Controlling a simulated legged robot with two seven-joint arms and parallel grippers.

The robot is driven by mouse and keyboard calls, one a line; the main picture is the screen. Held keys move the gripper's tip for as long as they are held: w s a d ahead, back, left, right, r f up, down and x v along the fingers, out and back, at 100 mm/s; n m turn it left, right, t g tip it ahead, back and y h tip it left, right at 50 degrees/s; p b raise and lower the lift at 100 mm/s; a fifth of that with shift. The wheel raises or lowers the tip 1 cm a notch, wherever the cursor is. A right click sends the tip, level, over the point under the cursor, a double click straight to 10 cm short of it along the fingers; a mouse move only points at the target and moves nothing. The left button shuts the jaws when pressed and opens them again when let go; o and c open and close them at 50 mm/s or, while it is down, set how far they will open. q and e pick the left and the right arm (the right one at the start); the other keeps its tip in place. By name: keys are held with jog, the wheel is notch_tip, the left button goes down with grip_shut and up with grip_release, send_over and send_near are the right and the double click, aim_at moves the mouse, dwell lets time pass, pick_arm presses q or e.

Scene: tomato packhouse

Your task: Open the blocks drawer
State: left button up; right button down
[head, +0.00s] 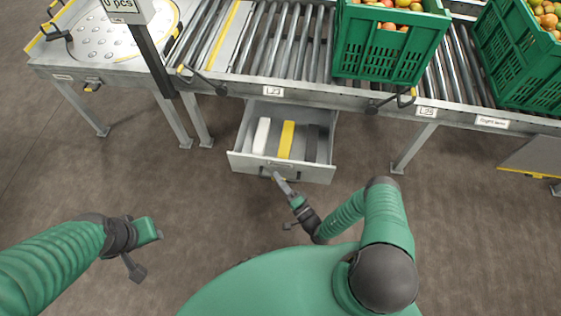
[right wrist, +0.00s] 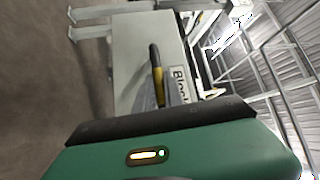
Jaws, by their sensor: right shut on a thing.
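The blocks drawer (head: 245,163) hangs under the roller conveyor and stands pulled out, its inside showing. In it lie a white block (head: 262,136), a yellow block (head: 286,140) and a dark grey block (head: 311,143), side by side. My right gripper (head: 278,177) is at the drawer's front, shut on its dark handle (head: 265,172). In the right wrist view the handle (right wrist: 154,56) stands out from the pale drawer front (right wrist: 135,75), beside a partly hidden label (right wrist: 180,84) starting "Bloc". My left gripper (head: 150,231) is away at the lower left; its fingers are not clear.
Above the drawer runs the roller conveyor (head: 300,92), with green crates of tomatoes (head: 385,55) on it. Its metal legs (head: 414,149) stand either side of the drawer. A perforated round plate (head: 112,32) is at the upper left. The brown floor in front is clear.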

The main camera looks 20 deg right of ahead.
jog(key=shift+s+a+f+p, duration=0.1)
jog(key=shift+s+a+p, duration=0.15)
jog(key=shift+s+a, duration=0.35)
jog(key=shift+s+a+f+p, duration=0.1)
jog(key=shift+s+a+p, duration=0.2)
jog(key=shift+s, duration=0.5)
jog(key=c, duration=1.5)
grip_release()
jog(key=shift+w, duration=0.1)
jog(key=shift+o, duration=0.2)
jog(key=shift+r, duration=0.1)
jog(key=p+v, duration=0.2)
jog(key=v, duration=1.5)
